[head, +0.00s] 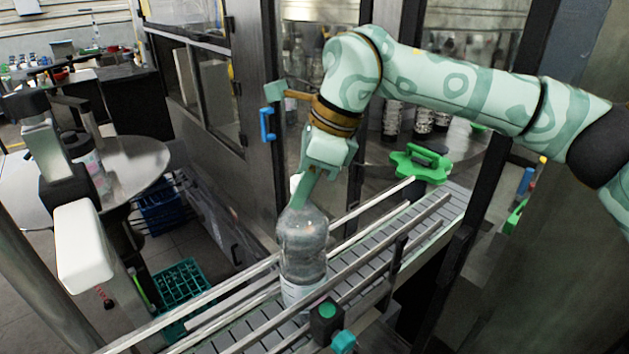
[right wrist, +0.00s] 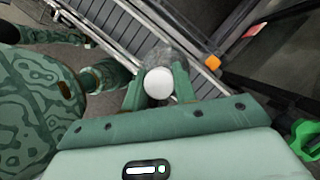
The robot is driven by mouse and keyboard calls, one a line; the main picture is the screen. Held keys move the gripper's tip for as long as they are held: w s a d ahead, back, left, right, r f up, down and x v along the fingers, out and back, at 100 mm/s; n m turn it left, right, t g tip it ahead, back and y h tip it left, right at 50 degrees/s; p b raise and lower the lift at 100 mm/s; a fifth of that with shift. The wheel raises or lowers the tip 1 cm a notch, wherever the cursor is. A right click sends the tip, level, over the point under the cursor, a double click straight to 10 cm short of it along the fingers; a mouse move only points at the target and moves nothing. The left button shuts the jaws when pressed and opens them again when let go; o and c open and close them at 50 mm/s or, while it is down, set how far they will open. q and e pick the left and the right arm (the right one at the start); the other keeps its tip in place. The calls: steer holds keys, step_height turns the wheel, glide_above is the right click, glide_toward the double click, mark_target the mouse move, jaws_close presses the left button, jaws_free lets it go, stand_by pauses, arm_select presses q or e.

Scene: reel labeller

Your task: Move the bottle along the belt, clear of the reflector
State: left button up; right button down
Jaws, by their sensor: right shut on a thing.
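The clear bottle (head: 303,245), with a white cap and a pale label low down, stands about upright on the belt (head: 260,325) between the guide rails. My right gripper (head: 304,188) comes from above and is shut on the bottle's top. In the right wrist view the white cap (right wrist: 158,84) sits between the two fingers of my right gripper (right wrist: 158,90). A dark box with a green top and a teal knob (head: 327,316) stands at the near rail, just right of the bottle's base. I cannot tell for sure which part is the reflector. My left gripper is not in view.
Metal guide rails (head: 410,222) run along both sides of the belt. A small orange block (right wrist: 212,62) is beside the belt in the right wrist view. A bright green clamp-like part (head: 420,164) is at the far end. A teal crate (head: 182,290) is on the floor.

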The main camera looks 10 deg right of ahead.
steer(key=s+a+b, duration=0.2)
steer(key=s+a, duration=0.2)
steer(key=a, duration=0.3)
steer(key=shift+s+r, duration=0.15)
steer(key=shift+r, duration=0.05)
steer(key=shift+d+f, duration=0.1)
stand_by(0.4)
steer(key=shift+f+b, duration=0.35)
steer(key=c, duration=1)
jaws_free()
steer(key=shift+c, duration=0.2)
